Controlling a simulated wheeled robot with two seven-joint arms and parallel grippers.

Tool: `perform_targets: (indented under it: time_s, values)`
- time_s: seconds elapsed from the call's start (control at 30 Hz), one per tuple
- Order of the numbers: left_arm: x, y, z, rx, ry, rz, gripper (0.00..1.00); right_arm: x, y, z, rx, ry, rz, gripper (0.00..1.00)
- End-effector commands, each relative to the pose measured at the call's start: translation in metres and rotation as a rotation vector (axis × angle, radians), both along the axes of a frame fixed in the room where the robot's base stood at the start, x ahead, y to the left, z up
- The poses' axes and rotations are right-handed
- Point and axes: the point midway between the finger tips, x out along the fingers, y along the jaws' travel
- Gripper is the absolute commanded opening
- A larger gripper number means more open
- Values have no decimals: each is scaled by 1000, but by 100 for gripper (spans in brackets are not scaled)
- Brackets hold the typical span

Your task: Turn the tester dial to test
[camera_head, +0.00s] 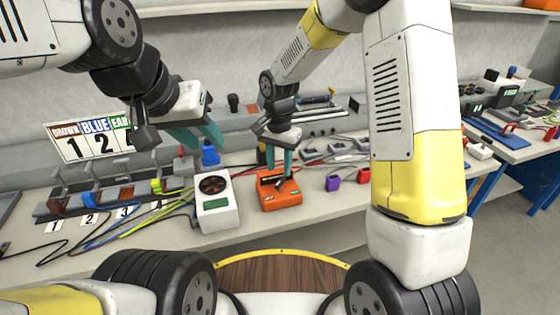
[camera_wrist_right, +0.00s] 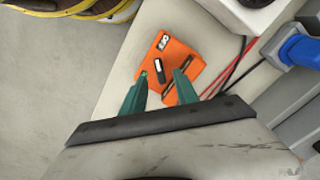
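The orange tester (camera_head: 289,200) sits on the bench, right of a white box. In the right wrist view, the tester (camera_wrist_right: 185,51) shows a small white label and a dark dial (camera_wrist_right: 159,71) with a white face. My right gripper (camera_head: 276,162) is above the tester, fingers pointing down. In the wrist view, its teal fingertips (camera_wrist_right: 162,82) are apart, with the dial between and just beyond them. I cannot tell whether they touch it. Part of the tester is hidden by a finger. My left gripper (camera_head: 202,138) is open and empty, above the white box and blue plug.
The white box (camera_head: 216,212) has a dark round fan and a green label. A blue plug (camera_head: 209,155) stands behind it. Purple (camera_head: 333,183) and red (camera_head: 363,175) blocks lie right of the tester. Cables and numbered clamps (camera_head: 88,200) fill the bench's left side.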

Motion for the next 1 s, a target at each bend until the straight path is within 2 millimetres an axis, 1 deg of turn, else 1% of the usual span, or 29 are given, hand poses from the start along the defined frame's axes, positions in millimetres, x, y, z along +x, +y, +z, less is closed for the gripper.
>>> perform_targets:
  time_s: [0.03,0.1,0.3,0.43,0.63,0.67,0.7,0.83,1.0]
  values:
    - [0,0,0,0,0,0,36,-1,-1,-10,-2,5,0,36]
    - [0,0,0,0,0,0,36,-1,-1,-22,-1,6,1,36]
    - [0,0,0,0,0,0,36,-1,-1,-44,0,3,0,36]
    - [0,0,0,0,1,0,36,0,0,-48,1,0,0,36]
    - [0,0,0,0,1,0,36,0,0,-49,1,0,1,36]
    - [0,0,0,0,1,0,36,0,0,-48,1,0,1,34]
    - [0,0,0,0,1,0,36,0,0,-48,1,0,1,27]
    - [0,0,0,0,1,0,36,0,0,-48,1,0,1,1]
    - [0,0,0,0,1,0,36,0,0,-48,1,0,1,0]
